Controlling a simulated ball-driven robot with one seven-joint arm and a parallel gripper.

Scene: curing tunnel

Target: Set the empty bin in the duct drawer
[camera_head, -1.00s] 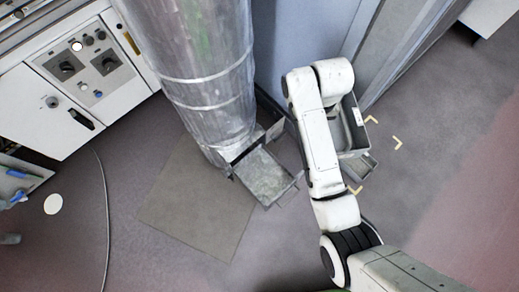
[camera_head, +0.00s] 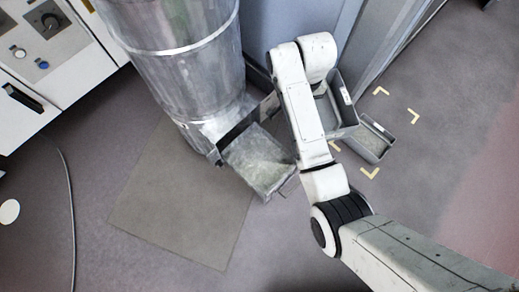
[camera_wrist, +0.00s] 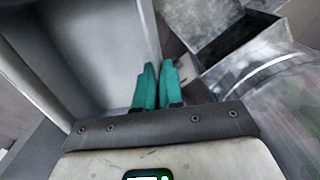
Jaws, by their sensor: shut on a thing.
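A grey bin (camera_head: 347,117) with a pale label on its rim is partly hidden behind my arm in the head view. In the wrist view its smooth pale wall (camera_wrist: 95,40) fills the upper left. My gripper (camera_wrist: 158,68), with teal fingers, is shut on the bin's edge; the head view hides the fingers behind my arm. The duct drawer (camera_head: 258,165), a grey tray with a dusty, greenish floor, is pulled out at the foot of the round metal duct (camera_head: 185,70). It lies left of the held bin. In the wrist view the duct's dark opening (camera_wrist: 228,42) is at upper right.
A smaller grey bin (camera_head: 372,140) with dusty contents sits on the floor among yellow corner marks (camera_head: 413,115), right of the held bin. A flat brown mat (camera_head: 180,205) lies before the duct. White control cabinets (camera_head: 50,60) stand at left.

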